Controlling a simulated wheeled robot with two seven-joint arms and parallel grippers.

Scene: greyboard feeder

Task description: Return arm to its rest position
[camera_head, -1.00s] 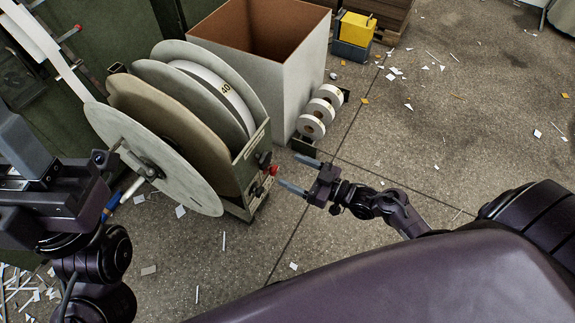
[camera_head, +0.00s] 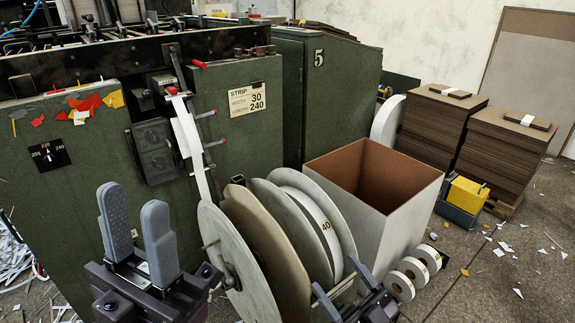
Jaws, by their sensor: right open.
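My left gripper (camera_head: 134,200) is at the lower left, in front of the green machine (camera_head: 85,175). Its two grey fingers point up, stand apart and have nothing between them. My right gripper (camera_head: 334,271) is at the bottom centre, in front of the reel stand (camera_head: 347,292). Its two thin fingers are spread and empty. Whether its fingers touch the stand cannot be told from this view. Most of both arms is out of the picture.
Large reels (camera_head: 262,245) stand between the grippers, with a white strip (camera_head: 188,135) running up to the machine. An open bin (camera_head: 420,210), small tape rolls (camera_head: 400,286), a yellow-and-blue box (camera_head: 466,196) and board stacks (camera_head: 435,125) are right. Floor at lower right is clear except scraps.

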